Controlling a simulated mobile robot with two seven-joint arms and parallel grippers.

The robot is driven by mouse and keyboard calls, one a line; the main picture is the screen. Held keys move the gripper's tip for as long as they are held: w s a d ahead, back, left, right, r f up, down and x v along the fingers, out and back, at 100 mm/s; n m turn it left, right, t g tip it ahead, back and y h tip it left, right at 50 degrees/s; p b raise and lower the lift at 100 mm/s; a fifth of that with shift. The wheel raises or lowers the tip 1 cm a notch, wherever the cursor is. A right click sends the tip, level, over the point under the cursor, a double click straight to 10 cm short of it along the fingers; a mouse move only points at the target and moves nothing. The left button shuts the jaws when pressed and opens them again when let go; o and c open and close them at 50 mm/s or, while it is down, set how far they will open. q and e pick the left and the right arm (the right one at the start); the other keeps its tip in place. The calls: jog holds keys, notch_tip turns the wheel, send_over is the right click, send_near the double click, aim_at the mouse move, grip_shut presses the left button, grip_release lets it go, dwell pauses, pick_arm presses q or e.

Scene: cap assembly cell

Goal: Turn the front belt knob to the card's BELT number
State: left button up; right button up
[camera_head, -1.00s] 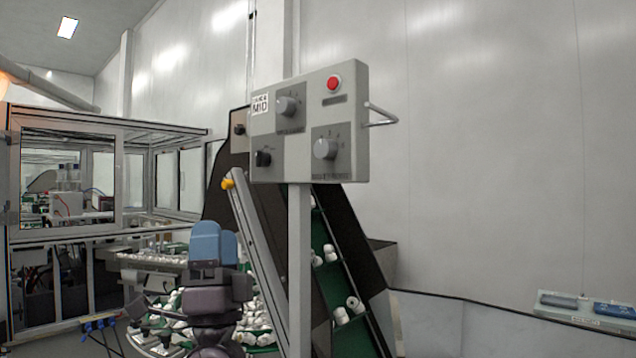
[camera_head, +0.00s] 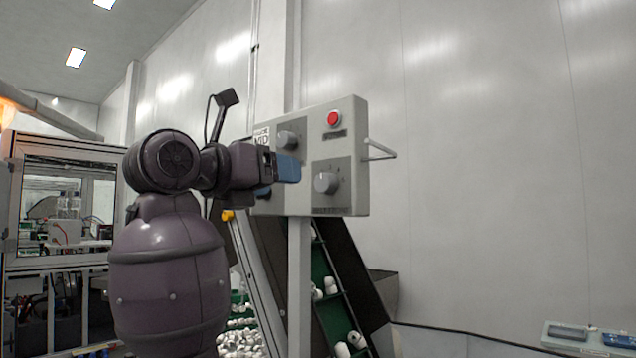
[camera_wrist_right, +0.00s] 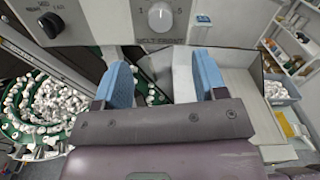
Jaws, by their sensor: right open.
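The front belt knob (camera_head: 326,182) is a round grey knob at the lower right of the grey control panel (camera_head: 350,150). In the right wrist view the knob (camera_wrist_right: 160,16) sits at the top, above the label "BELT FRONT", with a 1 and a 5 beside it. Its exact setting is too small to tell. My left gripper is not in view.
The panel also has an upper knob (camera_head: 288,140), a red button (camera_head: 333,118) and a black knob (camera_head: 263,192) partly behind my gripper. A wire handle (camera_head: 380,150) sticks out at right. A conveyor (camera_head: 325,285) with white caps stands below.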

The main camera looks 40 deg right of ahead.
aim_at(321, 183)
jog(key=d, duration=0.6)
jog(key=d+p, duration=0.1)
jog(key=d, duration=0.2)
jog(key=shift+w, duration=0.3)
jog(key=shift+w+d, duration=0.1)
jog(key=shift+d, duration=0.65)
jog(key=c, duration=0.9)
